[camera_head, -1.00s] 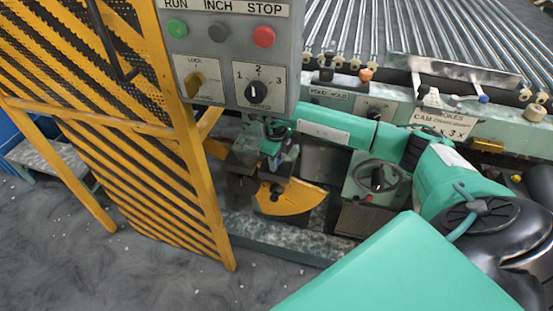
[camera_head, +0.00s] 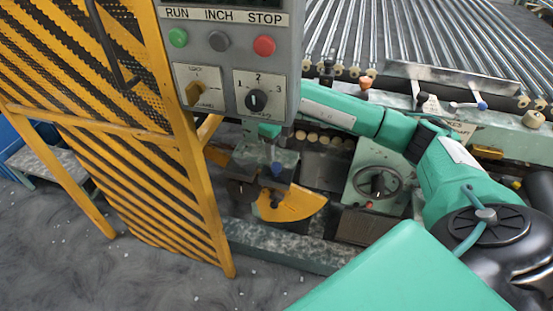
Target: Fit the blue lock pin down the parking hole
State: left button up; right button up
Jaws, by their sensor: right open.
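A small blue piece (camera_head: 276,169), which looks like the lock pin, shows at the front of a grey-green block, just above the yellow quadrant plate (camera_head: 292,204). I cannot tell how deep it sits. The quadrant has a dark spot near its upper left; I cannot make out which opening is the parking hole. My right arm reaches in from the right, and its gripper (camera_head: 268,131) is mostly hidden behind the control box, above the blue piece and apart from it. The gripper is open; nothing shows held in it. My left gripper is not in view.
The control box (camera_head: 220,116) with its buttons and dials hangs close over the work spot. A yellow-and-black striped guard (camera_head: 207,210) stands at left. A handwheel box (camera_head: 370,182) stands right of the quadrant, below my arm. Rollers (camera_head: 400,40) fill the back.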

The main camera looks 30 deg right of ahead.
jog(key=shift+r, duration=2.4)
